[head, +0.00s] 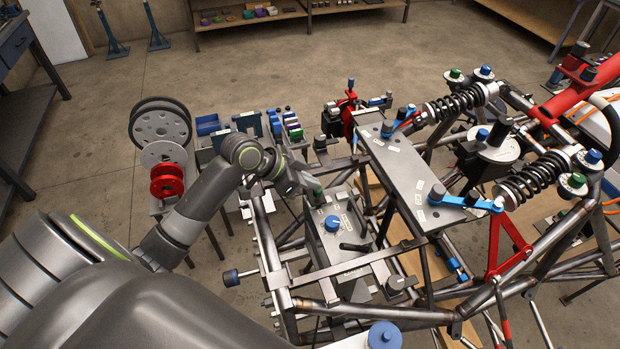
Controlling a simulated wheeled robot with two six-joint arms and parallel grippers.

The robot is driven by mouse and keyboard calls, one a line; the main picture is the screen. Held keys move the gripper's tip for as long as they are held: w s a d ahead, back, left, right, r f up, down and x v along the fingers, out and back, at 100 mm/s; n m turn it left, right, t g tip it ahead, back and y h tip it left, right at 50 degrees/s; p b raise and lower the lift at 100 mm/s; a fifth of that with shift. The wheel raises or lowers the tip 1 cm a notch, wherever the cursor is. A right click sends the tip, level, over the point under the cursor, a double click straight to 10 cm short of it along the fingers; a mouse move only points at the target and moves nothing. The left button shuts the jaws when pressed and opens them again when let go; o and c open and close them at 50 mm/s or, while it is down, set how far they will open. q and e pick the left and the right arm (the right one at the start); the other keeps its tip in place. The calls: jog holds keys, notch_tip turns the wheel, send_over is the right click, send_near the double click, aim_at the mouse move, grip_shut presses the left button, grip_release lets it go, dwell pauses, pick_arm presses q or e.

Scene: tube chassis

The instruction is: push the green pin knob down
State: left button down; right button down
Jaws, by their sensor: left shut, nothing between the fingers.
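My left arm comes in from the left, and its left gripper (314,190) is shut and empty above the chassis. It is near the dark box with a blue knob (332,223), above and behind that knob in the picture. Two green-topped knobs show on the chassis: one green knob (455,74) beside the upper shock absorber and one green knob (576,181) by the right shock absorber. Both are well to the right of the gripper. I cannot tell which is the pin knob, or whether another is hidden under the gripper. My right gripper is not in view.
A grey plate (405,175) with a blue lever (462,200) lies across the tube chassis (272,240). A red clamp (346,108) stands behind the gripper. A stand with red discs (167,181) is beside my left arm.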

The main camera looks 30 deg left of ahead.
aim_at(317, 195)
pick_arm(q)
jog(key=shift+f, duration=0.25)
notch_tip(317, 195, down, 2)
jog(key=shift+f+b, duration=0.1)
jog(key=shift+b, duration=0.7)
jog(key=shift+s, duration=0.15)
